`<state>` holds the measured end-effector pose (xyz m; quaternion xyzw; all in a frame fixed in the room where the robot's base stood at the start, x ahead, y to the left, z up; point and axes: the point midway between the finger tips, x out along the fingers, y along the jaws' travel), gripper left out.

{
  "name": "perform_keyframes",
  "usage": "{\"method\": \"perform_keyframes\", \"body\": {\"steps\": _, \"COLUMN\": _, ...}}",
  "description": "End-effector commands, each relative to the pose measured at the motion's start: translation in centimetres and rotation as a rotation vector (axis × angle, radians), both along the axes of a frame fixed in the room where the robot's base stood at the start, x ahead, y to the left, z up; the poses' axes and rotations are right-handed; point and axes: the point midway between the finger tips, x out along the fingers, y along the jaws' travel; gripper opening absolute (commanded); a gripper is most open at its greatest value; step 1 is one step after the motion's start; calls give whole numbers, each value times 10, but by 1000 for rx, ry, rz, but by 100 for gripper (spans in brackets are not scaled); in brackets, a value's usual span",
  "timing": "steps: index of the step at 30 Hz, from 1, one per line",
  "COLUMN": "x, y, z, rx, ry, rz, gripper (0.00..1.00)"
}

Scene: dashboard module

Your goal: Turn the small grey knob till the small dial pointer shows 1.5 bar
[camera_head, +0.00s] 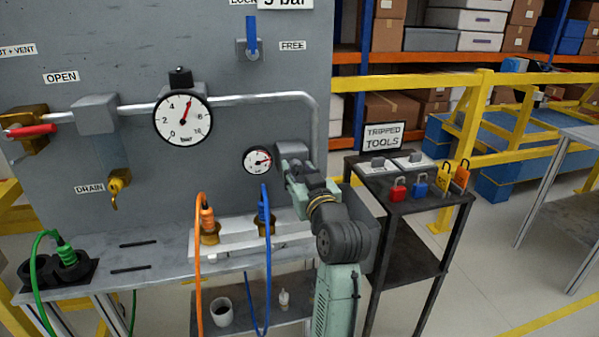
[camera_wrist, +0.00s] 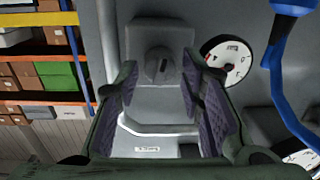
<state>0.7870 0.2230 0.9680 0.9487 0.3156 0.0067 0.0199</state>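The small dial (camera_head: 258,160) is a white round gauge on the grey panel, with a red pointer toward its right side; its numbers are too small to read. It also shows in the wrist view (camera_wrist: 229,62), partly behind a finger. The small grey knob (camera_wrist: 158,66) has a dark mark and sits on a grey block (camera_wrist: 160,34). In the head view the block (camera_head: 292,150) is right of the dial, and the knob is hidden by my gripper (camera_head: 294,175). In the wrist view my gripper (camera_wrist: 164,76) is open, its fingers apart on either side of the knob.
A larger gauge (camera_head: 183,120) hangs on the pipe at upper left. An orange hose (camera_head: 199,265) and a blue hose (camera_head: 266,265) hang left of my arm. A dark stand (camera_head: 420,205) with padlocks is at right. A blue handle (camera_head: 251,33) is above.

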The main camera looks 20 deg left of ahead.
Motion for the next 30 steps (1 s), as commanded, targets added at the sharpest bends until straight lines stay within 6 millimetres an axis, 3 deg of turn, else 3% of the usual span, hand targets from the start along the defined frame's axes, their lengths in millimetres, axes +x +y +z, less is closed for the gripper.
{"method": "perform_keyframes", "body": {"steps": 15, "x": 0, "y": 0, "z": 0, "rx": 0, "ry": 0, "rz": 0, "gripper": 0}}
{"method": "perform_keyframes", "body": {"steps": 30, "x": 0, "y": -1, "z": -1, "rx": -100, "ry": -67, "rz": -1, "gripper": 0}}
